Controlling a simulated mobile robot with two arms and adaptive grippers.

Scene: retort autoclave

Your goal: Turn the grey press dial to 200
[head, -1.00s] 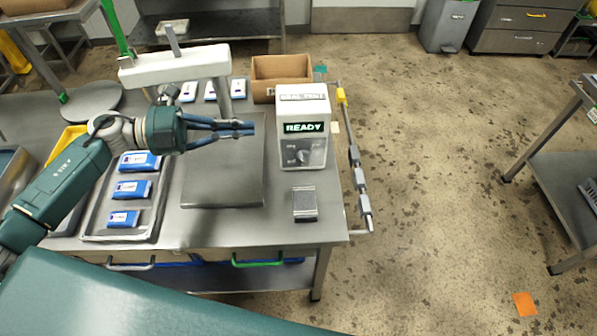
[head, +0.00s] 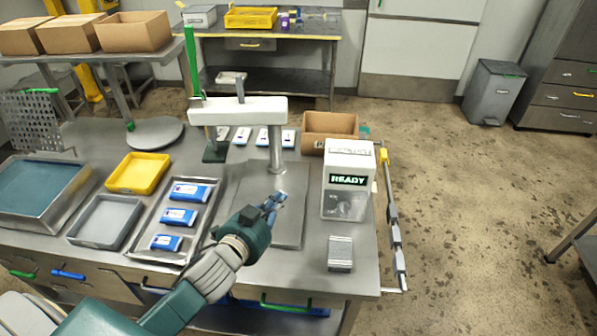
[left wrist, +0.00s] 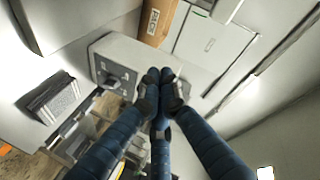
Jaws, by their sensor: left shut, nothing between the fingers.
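The white control box (head: 347,163) stands at the right of the steel table, its green display reading READY. Its grey dial (head: 343,207) is on the lower front panel, small and hard to read in the head view. The dial also shows in the left wrist view (left wrist: 111,79), to the left of my fingertips; its pointer setting is unclear. My left gripper (head: 276,199) is shut and empty, with its blue fingers left of the box and apart from it. The closed fingertips also show in the left wrist view (left wrist: 160,77). My right gripper is out of view.
A grey ribbed block (head: 340,254) sits in front of the box. A white press arm (head: 238,110) rises behind the steel plate (head: 288,232). A tray (head: 155,237) with blue packs lies left. A cardboard box (head: 329,127) stands behind; a railed bar (head: 392,225) runs along the right edge.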

